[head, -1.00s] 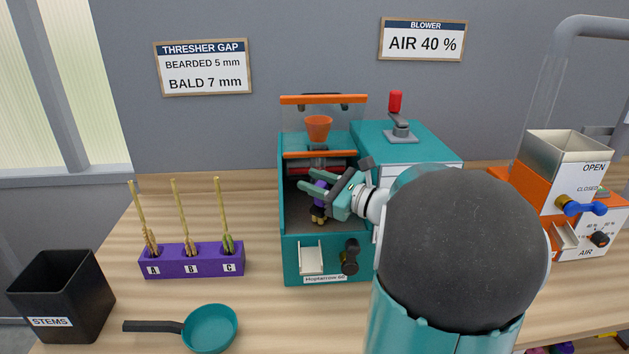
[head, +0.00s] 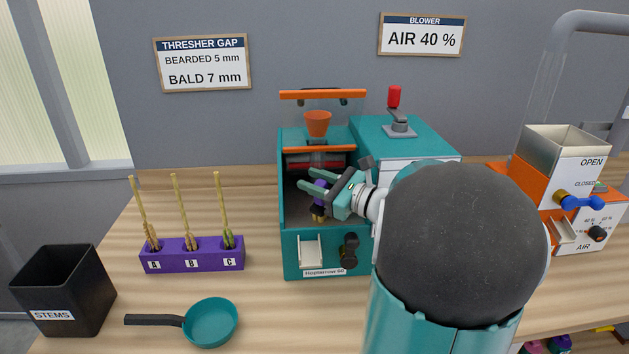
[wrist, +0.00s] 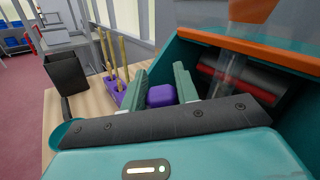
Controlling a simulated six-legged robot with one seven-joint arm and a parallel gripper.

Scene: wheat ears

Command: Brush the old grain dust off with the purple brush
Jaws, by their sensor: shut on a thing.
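My gripper (head: 330,188) is at the open front of the teal thresher (head: 290,236), in the head view. It is shut on the purple brush (head: 319,206), whose bristle end points down inside the thresher opening. In the wrist view the top of the purple brush (wrist: 161,96) shows between the two teal fingers. The thresher's dark and red drum (head: 318,161) lies behind and above my gripper. The brush is below the drum; I cannot tell whether its bristles touch the thresher floor. Grain dust is too small to make out.
A purple rack (head: 190,262) with three wheat ears stands left of the thresher. A teal pan (head: 211,322) and a black stems bin (head: 62,288) are at front left. An orange blower (head: 508,183) stands at right. The wood between rack and thresher is clear.

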